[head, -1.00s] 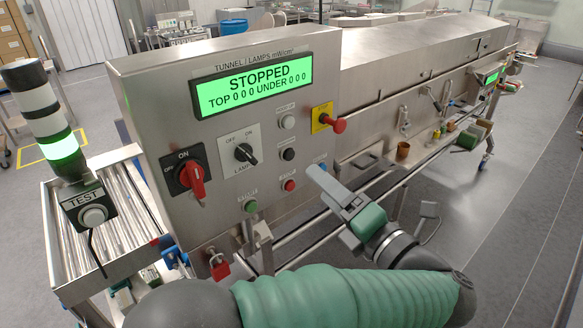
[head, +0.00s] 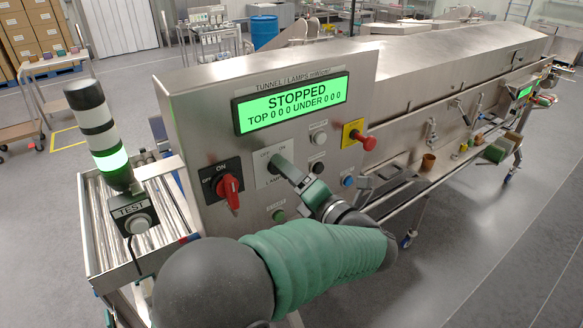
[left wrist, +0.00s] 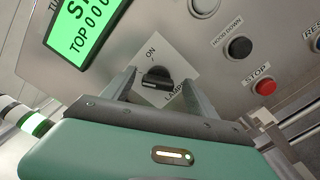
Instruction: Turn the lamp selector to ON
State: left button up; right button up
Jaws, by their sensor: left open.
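The lamp selector is a black knob on a white plate (head: 262,178) on the steel panel. In the head view my left gripper (head: 284,166) covers the knob. In the left wrist view the black knob (left wrist: 157,77) shows between my open left fingers (left wrist: 157,84), one on each side; I cannot tell whether they touch it. The ON label is visible above the knob and LAMP below it. OFF is hidden in the left wrist view. A small pale mark shows on the knob's left part. My right gripper is not in view.
A red rotary switch (head: 229,192) is left of the lamp plate. A red button on yellow (head: 367,141) is at right. In the left wrist view, a black button (left wrist: 240,47) and red STOP button (left wrist: 265,87) are close by. The green display (head: 291,104) reads STOPPED.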

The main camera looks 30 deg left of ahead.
pick_arm(q)
jog(key=shift+a+f, duration=0.2)
jog(key=shift+a, duration=0.7)
jog(key=shift+c, duration=1.1)
jog(key=shift+d+r, duration=0.15)
jog(key=shift+d, duration=0.35)
jog(key=c, duration=1.1)
jog(key=shift+c, duration=0.2)
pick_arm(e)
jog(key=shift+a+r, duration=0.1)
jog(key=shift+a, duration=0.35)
